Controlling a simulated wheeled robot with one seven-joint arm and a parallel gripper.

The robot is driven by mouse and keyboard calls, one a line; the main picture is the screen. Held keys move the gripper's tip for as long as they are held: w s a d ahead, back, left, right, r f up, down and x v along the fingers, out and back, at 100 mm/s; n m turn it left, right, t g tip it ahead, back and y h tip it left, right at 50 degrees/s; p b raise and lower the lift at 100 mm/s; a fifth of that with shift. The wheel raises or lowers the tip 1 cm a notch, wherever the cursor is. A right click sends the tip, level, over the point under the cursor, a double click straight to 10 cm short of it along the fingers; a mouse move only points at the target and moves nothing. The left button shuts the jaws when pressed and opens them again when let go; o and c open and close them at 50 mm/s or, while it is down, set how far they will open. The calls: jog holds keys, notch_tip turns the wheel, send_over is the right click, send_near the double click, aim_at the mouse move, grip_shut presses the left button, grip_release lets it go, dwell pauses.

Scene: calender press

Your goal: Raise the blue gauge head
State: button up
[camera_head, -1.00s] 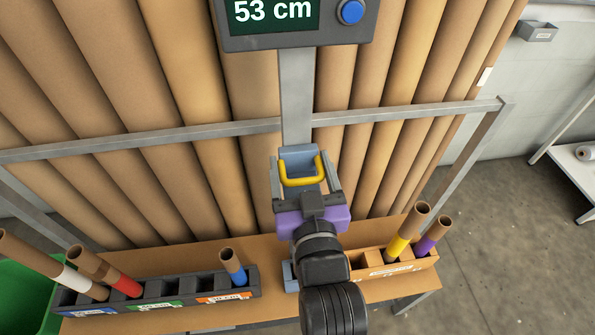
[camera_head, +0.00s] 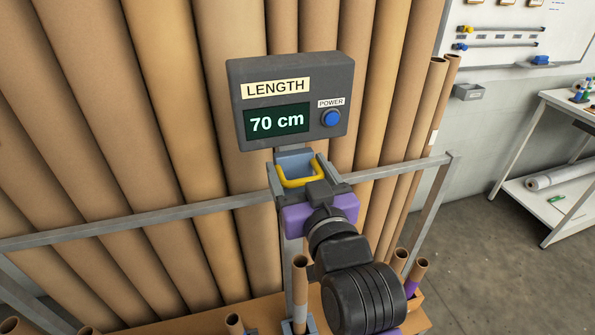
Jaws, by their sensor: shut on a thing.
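The blue gauge head (camera_head: 294,161) is a grey-blue block with a yellow U-shaped handle (camera_head: 303,183), on a grey upright post (camera_head: 291,250) just below the display box. The dark display box (camera_head: 291,99) reads 70 cm under a LENGTH label and has a blue POWER button (camera_head: 331,118). My gripper (camera_head: 308,181), with a purple body, is shut on the gauge head at its yellow handle; the exact finger contact is partly hidden. A brown cardboard tube (camera_head: 300,285) stands upright beside the post, below my gripper, with its top free of the head.
Tall brown rolls (camera_head: 180,130) stand behind a grey rail (camera_head: 140,223). Several short tubes (camera_head: 234,324) show at the bottom edge. A white shelf table (camera_head: 565,120) stands at the right, with open floor before it.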

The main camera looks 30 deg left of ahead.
jog(key=shift+w+d+r, duration=0.2)
jog(key=shift+r, duration=0.3)
jog(key=o, duration=1.8)
jog(key=shift+f, duration=0.1)
jog(key=shift+s+a+f, duration=0.1)
jog(key=b+v, duration=0.2)
jog(key=v, duration=0.5)
jog(key=shift+s+d, duration=0.25)
jog(key=shift+d, duration=0.05)
